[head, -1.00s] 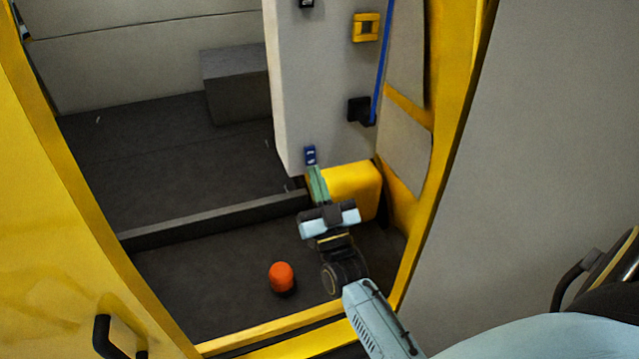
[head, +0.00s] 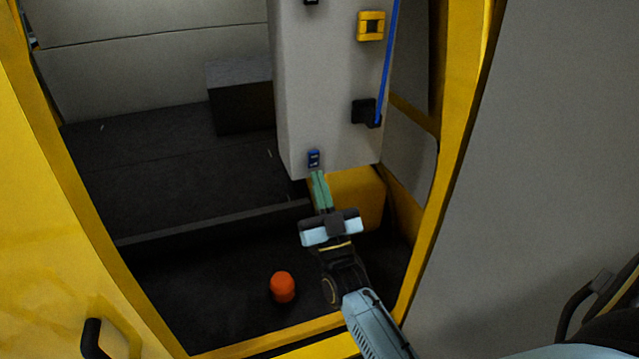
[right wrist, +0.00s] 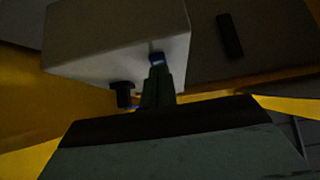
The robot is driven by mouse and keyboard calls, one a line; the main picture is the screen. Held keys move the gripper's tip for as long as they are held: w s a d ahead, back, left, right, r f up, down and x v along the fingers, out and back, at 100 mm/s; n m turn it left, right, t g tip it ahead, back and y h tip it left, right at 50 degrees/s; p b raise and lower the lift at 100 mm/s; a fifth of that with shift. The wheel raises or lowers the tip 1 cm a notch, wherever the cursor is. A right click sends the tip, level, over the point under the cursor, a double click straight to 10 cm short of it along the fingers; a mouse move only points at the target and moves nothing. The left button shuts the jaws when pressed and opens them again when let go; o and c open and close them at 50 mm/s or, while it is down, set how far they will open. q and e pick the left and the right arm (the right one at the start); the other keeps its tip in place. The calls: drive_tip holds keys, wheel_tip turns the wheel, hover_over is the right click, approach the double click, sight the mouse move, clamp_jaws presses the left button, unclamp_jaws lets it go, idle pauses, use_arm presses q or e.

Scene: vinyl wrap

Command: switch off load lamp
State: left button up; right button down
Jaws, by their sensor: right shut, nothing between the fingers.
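The fingers show in the right wrist view (right wrist: 158,78) too, partly covering the switch's lower part. The load lamp itself cannot be made out. My left gripper is not in view.
A yellow box (head: 358,195) lies under the panel beside my fingers. A black bracket (head: 364,112), a blue cable (head: 386,60) and a yellow fitting (head: 371,26) are higher up. An orange object (head: 283,287) stands on the van floor. The yellow door frame (head: 425,240) borders the opening.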

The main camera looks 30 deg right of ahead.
use_arm(q)
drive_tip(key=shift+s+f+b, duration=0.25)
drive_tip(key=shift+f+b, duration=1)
drive_tip(key=shift+b, duration=0.1)
use_arm(e)
drive_tip(key=v, duration=1.2)
drive_tip(key=shift+f, duration=0.25)
